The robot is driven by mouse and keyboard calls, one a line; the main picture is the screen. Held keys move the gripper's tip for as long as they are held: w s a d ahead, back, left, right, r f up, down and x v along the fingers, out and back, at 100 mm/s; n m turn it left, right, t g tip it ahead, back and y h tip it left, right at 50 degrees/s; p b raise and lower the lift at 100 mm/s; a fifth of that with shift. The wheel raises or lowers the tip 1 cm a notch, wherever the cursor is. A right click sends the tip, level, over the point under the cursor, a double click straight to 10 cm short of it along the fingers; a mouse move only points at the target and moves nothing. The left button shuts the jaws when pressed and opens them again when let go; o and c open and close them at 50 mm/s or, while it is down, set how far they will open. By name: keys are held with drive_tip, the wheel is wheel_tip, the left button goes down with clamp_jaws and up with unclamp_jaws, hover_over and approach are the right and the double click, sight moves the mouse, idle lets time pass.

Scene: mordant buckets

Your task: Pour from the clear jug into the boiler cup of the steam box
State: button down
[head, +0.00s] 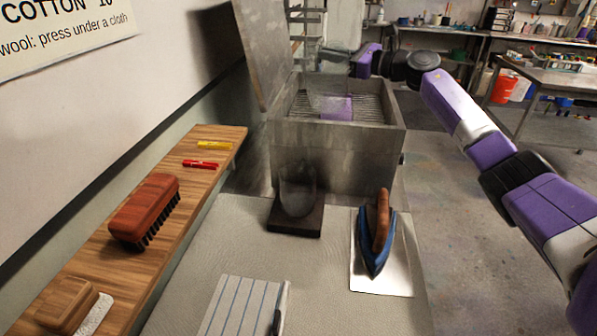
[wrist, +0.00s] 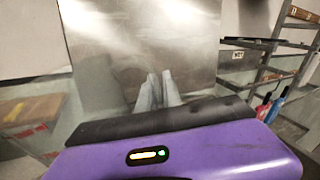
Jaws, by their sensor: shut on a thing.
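The grey metal steam box (head: 338,160) stands at the back of the table with its lid (head: 262,45) raised. My gripper (head: 335,60) is above the box's open top; its pale fingers (wrist: 158,90) are close together in the wrist view, before a grey metal sheet. A faint see-through shape (head: 326,96), seemingly the clear jug, is below my gripper over the rack; its outline, tilt and contents are unclear. A clear rounded vessel (head: 297,188), perhaps the boiler cup, stands on a dark square base (head: 295,220) in front of the box. It is apart from my gripper.
A purple piece (head: 337,108) lies on the box's wire rack. A blue iron (head: 376,240) with a wooden handle rests on a pale plate to the right. The left shelf (head: 190,215) holds brushes and red and yellow sticks.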

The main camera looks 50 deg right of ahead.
sight(318, 47)
drive_tip(key=r, duration=0.1)
drive_tip(key=a+r+n+p, duration=0.2)
drive_tip(key=shift+s+a+r, duration=0.2)
drive_tip(key=shift+s+r, duration=0.1)
drive_tip(key=shift+s+a+r+n+p, duration=0.1)
drive_tip(key=shift+a+r+n+p, duration=0.1)
drive_tip(key=shift+a+n, duration=0.3)
drive_tip(key=shift+s+a+r+n+p, duration=0.1)
drive_tip(key=shift+a+r+n+p, duration=0.1)
drive_tip(key=shift+a+n, duration=0.25)
drive_tip(key=shift+s+a+f+n, duration=0.1)
drive_tip(key=shift+a+f+n, duration=0.2)
drive_tip(key=shift+n, duration=0.35)
drive_tip(key=shift+a+f+n, duration=0.1)
drive_tip(key=shift+a+n, duration=0.2)
drive_tip(key=shift+n, duration=0.1)
drive_tip(key=shift+s+a+r+n, duration=0.2)
drive_tip(key=shift+a+r+n, duration=0.3)
drive_tip(key=shift+n, duration=0.4)
drive_tip(key=shift+s+a+f+n+t+p, duration=0.15)
drive_tip(key=shift+a+f+n, duration=0.15)
drive_tip(key=shift+a+n, duration=0.25)
drive_tip(key=shift+a+f+n+t+p, duration=0.15)
drive_tip(key=shift+a+f+n, duration=0.15)
drive_tip(key=shift+a+n, duration=0.2)
idle(3.4)
